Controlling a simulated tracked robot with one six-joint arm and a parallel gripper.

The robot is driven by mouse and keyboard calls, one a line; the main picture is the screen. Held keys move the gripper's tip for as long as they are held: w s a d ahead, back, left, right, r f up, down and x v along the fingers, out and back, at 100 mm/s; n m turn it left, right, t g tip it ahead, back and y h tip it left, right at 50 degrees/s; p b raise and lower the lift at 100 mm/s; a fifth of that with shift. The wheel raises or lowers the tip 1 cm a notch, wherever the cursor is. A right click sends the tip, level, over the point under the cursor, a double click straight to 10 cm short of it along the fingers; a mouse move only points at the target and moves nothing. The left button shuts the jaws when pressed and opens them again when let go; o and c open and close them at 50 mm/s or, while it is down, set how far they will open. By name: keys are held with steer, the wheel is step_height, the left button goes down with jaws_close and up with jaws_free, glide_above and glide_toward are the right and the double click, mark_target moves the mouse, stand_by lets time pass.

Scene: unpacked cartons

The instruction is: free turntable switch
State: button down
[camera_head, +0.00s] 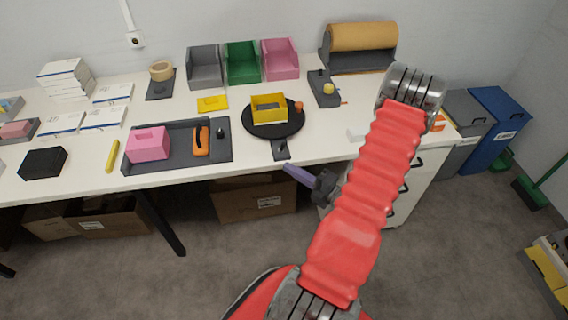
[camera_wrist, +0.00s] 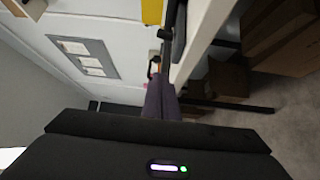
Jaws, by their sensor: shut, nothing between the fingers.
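The turntable (camera_head: 257,131) is a round black disc near the front edge of the white table. A yellow open bin (camera_head: 268,113) sits on it, with an orange ball (camera_head: 299,106) at the disc's right. A small dark plate (camera_head: 281,150) with a little raised part, apparently the switch, sticks out from the disc's front towards the table edge. My gripper (camera_head: 288,168) has purple fingers, closed together and empty. In the head view it shows just below that plate, by the table's front edge; contact cannot be told. The wrist view shows the closed fingers (camera_wrist: 160,88) pointing along the table edge.
A dark tray (camera_head: 180,161) with a pink bin and an orange-handled tool lies left of the turntable. A dark box with a yellow knob (camera_head: 328,89) stands at the back right. A drawer cabinet (camera_head: 408,193) is under the table's right end; cartons (camera_head: 255,203) are below.

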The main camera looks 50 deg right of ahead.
steer(key=shift+s+f, duration=0.2)
steer(key=shift+s, duration=0.55)
steer(key=shift+n, duration=0.3)
